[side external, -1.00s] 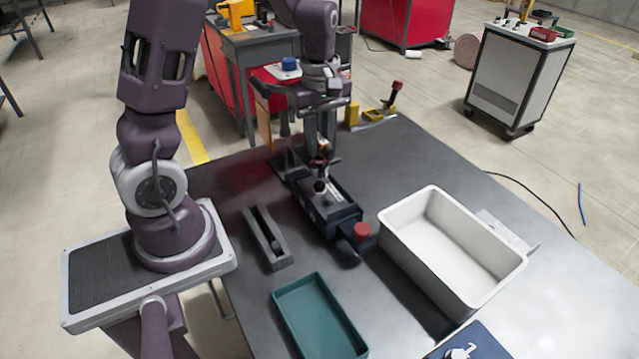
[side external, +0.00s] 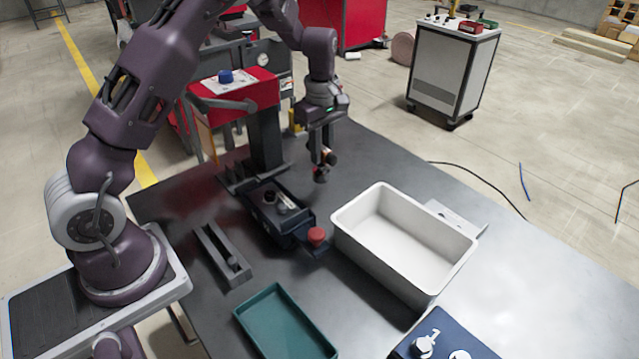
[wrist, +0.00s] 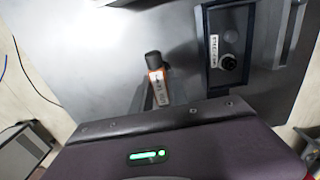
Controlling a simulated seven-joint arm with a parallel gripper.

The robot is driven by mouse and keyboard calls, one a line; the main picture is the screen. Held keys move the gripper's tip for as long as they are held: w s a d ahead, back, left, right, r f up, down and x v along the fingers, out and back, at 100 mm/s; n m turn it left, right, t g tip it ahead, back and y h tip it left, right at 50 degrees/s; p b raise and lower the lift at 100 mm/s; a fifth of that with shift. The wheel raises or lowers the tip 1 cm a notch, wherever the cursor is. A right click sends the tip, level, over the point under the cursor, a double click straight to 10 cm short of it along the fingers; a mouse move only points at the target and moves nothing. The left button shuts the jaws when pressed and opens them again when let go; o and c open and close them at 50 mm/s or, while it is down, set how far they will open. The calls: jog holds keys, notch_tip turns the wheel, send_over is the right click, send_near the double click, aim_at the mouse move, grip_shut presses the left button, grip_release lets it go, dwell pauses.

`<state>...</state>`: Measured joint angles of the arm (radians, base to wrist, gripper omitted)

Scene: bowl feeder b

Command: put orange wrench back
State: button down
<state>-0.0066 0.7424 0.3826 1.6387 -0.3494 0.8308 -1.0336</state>
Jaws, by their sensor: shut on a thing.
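My gripper (side external: 322,148) points down over the table and is shut on a small tool with a dark end and an orange-red part (side external: 325,160), which I take for the orange wrench. In the wrist view, the orange wrench (wrist: 157,88) shows a black rounded end, an orange body and a white label. The fingertips are mostly hidden there. The held tool is clear of the dark blue fixture (side external: 297,236), to its right and above it in the side view. The fixture also shows in the wrist view (wrist: 212,80), with a label and a black knob.
A white bin (side external: 440,262) stands right of the fixture. A teal tray (side external: 285,325) and a grey slotted block (side external: 215,250) lie nearer the camera. A red knob (side external: 317,236) sits at the fixture's end. A red press (side external: 250,92) stands behind.

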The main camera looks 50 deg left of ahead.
aim_at(321, 170)
notch_tip(321, 170, down, 6)
jog(key=shift+f, duration=0.1)
jog(key=c, duration=1.3)
grip_release()
